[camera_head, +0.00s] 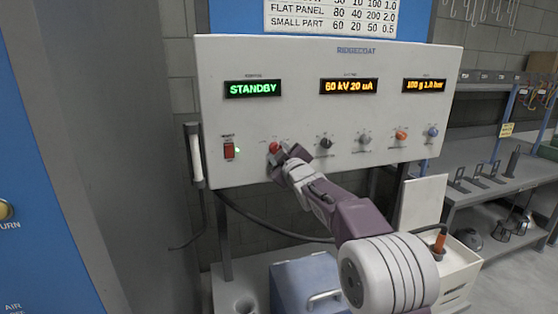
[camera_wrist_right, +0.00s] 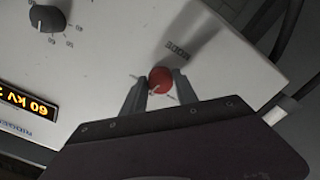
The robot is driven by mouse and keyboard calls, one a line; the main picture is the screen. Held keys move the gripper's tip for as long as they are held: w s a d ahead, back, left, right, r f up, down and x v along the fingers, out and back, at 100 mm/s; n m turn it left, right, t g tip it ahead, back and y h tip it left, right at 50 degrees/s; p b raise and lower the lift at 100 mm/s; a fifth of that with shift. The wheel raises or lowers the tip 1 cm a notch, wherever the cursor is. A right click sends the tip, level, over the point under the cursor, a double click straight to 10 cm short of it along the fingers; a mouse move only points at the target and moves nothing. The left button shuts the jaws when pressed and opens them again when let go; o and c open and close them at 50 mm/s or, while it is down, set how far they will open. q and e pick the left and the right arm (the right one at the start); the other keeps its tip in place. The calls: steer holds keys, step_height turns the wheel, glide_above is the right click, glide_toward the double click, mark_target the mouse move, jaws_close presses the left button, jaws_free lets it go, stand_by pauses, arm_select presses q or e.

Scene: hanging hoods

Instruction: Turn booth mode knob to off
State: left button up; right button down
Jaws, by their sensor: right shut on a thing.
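The control panel (camera_head: 300,95) is a pale box with a row of knobs. The red mode knob (camera_head: 274,147) is at the left of the row, below the green STANDBY display (camera_head: 253,89). My right gripper (camera_head: 280,155) reaches it from the lower right and is shut on it. In the right wrist view the red knob (camera_wrist_right: 160,80) sits between the two fingers (camera_wrist_right: 155,88), with a pale pointer mark on its face. The fingers partly cover the markings around the knob. My left gripper is not in view.
Dark (camera_head: 326,143), grey (camera_head: 365,138), orange (camera_head: 401,135) and blue (camera_head: 433,131) knobs continue to the right. A blue box with a handle (camera_head: 310,285) stands below, and a workbench (camera_head: 495,170) is at the right.

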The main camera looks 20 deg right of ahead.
steer(key=shift+n+b, duration=0.6)
steer(key=shift+n, duration=1)
steer(key=c, duration=0.9)
jaws_free()
steer(key=shift+c, duration=0.2)
steer(key=shift+s, duration=0.15)
steer(key=s+b, duration=0.2)
steer(key=s, duration=0.6)
steer(key=shift+s, duration=0.4)
